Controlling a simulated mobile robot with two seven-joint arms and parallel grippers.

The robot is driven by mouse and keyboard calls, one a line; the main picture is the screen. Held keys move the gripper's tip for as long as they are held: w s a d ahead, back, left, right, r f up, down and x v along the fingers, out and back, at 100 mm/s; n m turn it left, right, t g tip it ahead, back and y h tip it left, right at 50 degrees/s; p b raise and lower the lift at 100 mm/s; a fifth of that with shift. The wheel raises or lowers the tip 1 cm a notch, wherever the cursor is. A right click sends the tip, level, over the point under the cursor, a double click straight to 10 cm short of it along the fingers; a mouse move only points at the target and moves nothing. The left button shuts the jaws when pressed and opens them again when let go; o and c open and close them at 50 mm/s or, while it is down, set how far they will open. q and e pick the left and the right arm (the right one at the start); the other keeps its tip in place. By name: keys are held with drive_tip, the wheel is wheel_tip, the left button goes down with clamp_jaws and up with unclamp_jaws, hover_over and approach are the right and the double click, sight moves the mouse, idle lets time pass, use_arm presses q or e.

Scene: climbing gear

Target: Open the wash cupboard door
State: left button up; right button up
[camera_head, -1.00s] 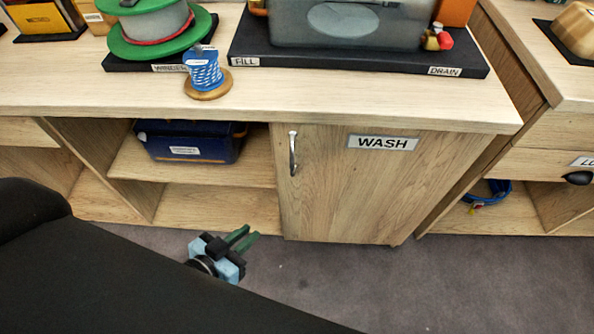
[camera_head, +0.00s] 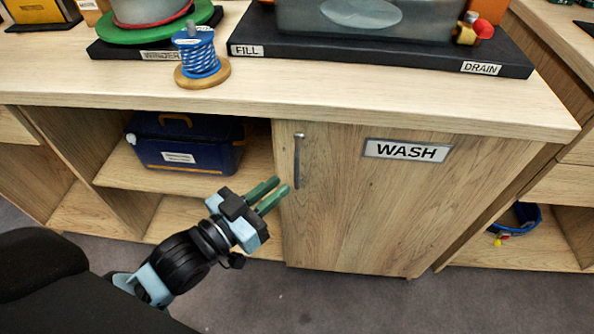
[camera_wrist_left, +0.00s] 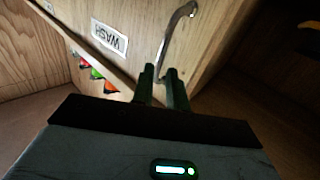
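The wash cupboard door (camera_head: 372,215) is light wood, flush with its frame and closed. It bears a WASH label (camera_head: 407,150), which appears upside down in the wrist view (camera_wrist_left: 109,37). Its upright metal bar handle (camera_head: 297,160) is near the door's left edge. The handle also shows just beyond the fingertips in the left wrist view (camera_wrist_left: 172,36). My left gripper (camera_head: 281,186) is in front of the door's left edge, just left of and below the handle. Its two green fingers (camera_wrist_left: 160,70) are apart with nothing between them. My right gripper is out of view.
Open shelves left of the door hold a dark blue box (camera_head: 185,145). The worktop (camera_head: 330,98) overhangs the door and carries a blue-and-white cord spool (camera_head: 198,58) and a black wash tray (camera_head: 380,58). Grey floor (camera_head: 340,300) in front is clear.

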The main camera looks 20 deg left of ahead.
sight(295, 175)
use_arm(q)
drive_tip(key=shift+b+x, duration=0.5)
drive_tip(key=shift+x, duration=2.75)
clamp_jaws()
drive_tip(key=shift+s+f, duration=0.1)
drive_tip(key=shift+s, duration=0.05)
